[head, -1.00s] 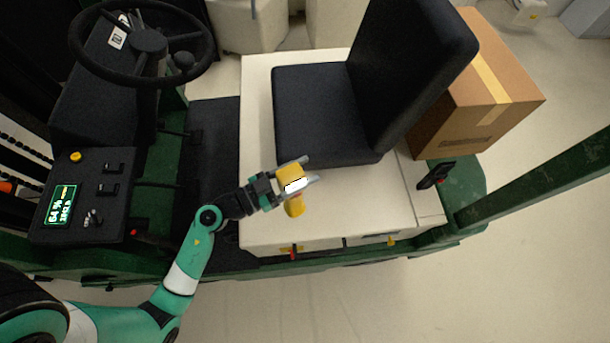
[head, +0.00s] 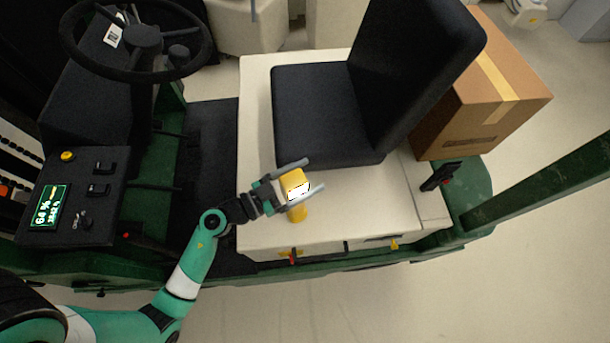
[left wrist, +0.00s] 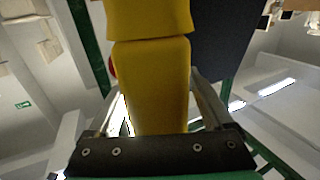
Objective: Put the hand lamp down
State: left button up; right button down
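The yellow hand lamp (head: 297,212), with a bright white lit face, stands upright on the pale deck (head: 370,200) in front of the black seat. My left gripper (head: 314,174) is around the lamp, one grey finger on each side, and its fingers are spread wider than the lamp. In the left wrist view the lamp's yellow body (left wrist: 153,85) fills the middle between the fingers, with a gap to the right finger. The lamp's underside is hidden in both views. My right gripper is not in view.
The black seat (head: 315,110) rises just behind the lamp. A cardboard box (head: 490,90) is at the back right. The steering wheel (head: 140,75) and a console with a lit display (head: 47,208) are at the left. Bare deck lies right of the lamp.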

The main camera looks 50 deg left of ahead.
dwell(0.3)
pick_arm(q)
jog(key=shift+r, duration=0.15)
jog(key=p+v, duration=0.1)
jog(key=v, duration=1.1)
